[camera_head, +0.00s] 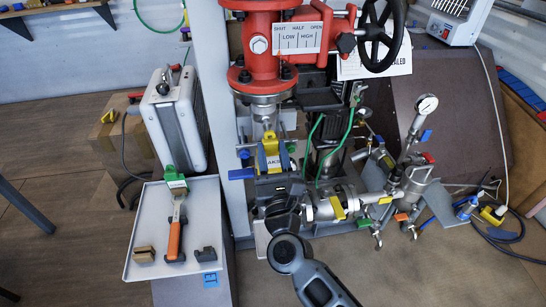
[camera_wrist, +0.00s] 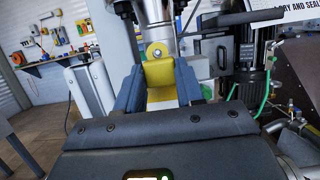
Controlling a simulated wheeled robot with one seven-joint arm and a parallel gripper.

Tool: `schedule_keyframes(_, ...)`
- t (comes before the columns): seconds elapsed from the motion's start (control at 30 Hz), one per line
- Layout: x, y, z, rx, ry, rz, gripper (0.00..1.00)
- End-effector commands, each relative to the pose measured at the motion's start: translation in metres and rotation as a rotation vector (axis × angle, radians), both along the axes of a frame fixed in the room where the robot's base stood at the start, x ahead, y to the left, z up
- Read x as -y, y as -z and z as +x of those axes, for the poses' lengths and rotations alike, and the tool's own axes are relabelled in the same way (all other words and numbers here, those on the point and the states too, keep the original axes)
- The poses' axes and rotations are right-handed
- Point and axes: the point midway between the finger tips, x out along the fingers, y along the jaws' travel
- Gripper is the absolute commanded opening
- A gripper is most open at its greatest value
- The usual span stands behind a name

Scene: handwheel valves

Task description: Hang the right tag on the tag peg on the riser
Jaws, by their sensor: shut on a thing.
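My gripper (camera_head: 270,160) is shut on a yellow tag (camera_head: 271,147) with a white label, its lettering only partly readable. In the wrist view the tag (camera_wrist: 159,78) stands upright between the two blue fingers (camera_wrist: 160,90). A round pale fitting (camera_wrist: 157,52) shows at the tag's top; I cannot tell whether it is the peg through the tag. The riser (camera_head: 264,100) is a metal pipe below the red valve, just above and behind the tag.
The tray also holds an orange-handled tool (camera_head: 175,238), a brown block (camera_head: 145,254) and a dark block (camera_head: 205,254). A silver case (camera_head: 173,118) stands behind it. The red valve (camera_head: 262,40) is overhead.

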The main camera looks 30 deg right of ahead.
Motion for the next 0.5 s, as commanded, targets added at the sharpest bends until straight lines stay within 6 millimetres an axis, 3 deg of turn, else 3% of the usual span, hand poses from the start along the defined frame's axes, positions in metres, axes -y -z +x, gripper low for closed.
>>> schedule_keyframes(0.5, 0.006, 0.0, 0.018, 0.001, 0.0, 0.001, 0.08)
